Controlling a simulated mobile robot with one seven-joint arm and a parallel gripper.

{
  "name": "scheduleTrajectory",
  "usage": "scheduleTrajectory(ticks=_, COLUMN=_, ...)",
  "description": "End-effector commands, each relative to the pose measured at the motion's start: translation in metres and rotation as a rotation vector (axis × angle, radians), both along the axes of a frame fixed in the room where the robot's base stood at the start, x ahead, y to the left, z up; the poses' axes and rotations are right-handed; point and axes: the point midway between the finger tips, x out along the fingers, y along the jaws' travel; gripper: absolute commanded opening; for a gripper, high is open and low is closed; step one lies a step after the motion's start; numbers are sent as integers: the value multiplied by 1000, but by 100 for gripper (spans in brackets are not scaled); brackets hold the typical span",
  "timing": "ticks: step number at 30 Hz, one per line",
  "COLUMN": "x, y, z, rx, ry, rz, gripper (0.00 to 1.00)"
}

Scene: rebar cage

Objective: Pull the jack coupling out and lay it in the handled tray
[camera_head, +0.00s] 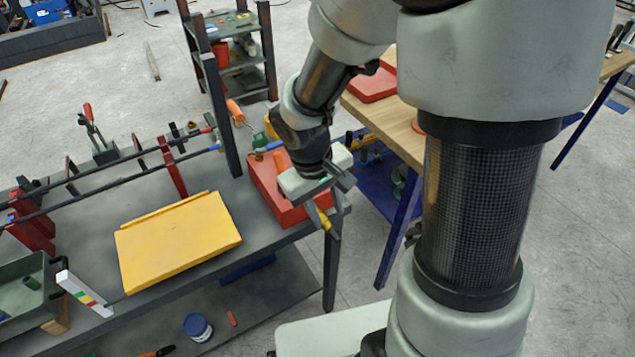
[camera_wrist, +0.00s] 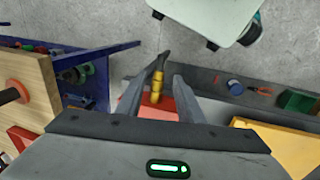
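My gripper (camera_head: 330,195) is over the right end of the dark workbench, above a red tray (camera_head: 264,180). In the wrist view, my gripper (camera_wrist: 157,90) has its fingers apart, with a yellow-and-dark tool (camera_wrist: 157,84) between them. Gaps show beside the tool, and I cannot tell whether a finger touches it. The tool (camera_head: 325,218) reaches past the bench edge in the head view. I cannot pick out the jack coupling for sure. A grey-green tray (camera_head: 48,318) stands at the far left with a green cylinder in it; no handle shows clearly on either tray.
A yellow panel (camera_head: 178,243) lies mid-bench. Dark bars on red posts (camera_head: 172,167) run behind it. A striped card (camera_head: 85,294) stands by the grey-green tray. A wooden-topped table (camera_head: 400,135) stands beyond the bench's right end. A blue-lidded jar (camera_head: 198,327) sits on the lower shelf.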

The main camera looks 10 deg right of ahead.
Motion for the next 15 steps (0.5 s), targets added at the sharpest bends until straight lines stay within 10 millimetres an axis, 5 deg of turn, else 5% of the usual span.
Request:
scheduleTrajectory(ticks=6, x=2, y=-8, z=-46, rx=0, ry=4, rz=0, gripper=34)
scheduleTrajectory(ticks=15, x=4, y=-14, z=-77, rx=0, ry=1, rz=0, gripper=34)
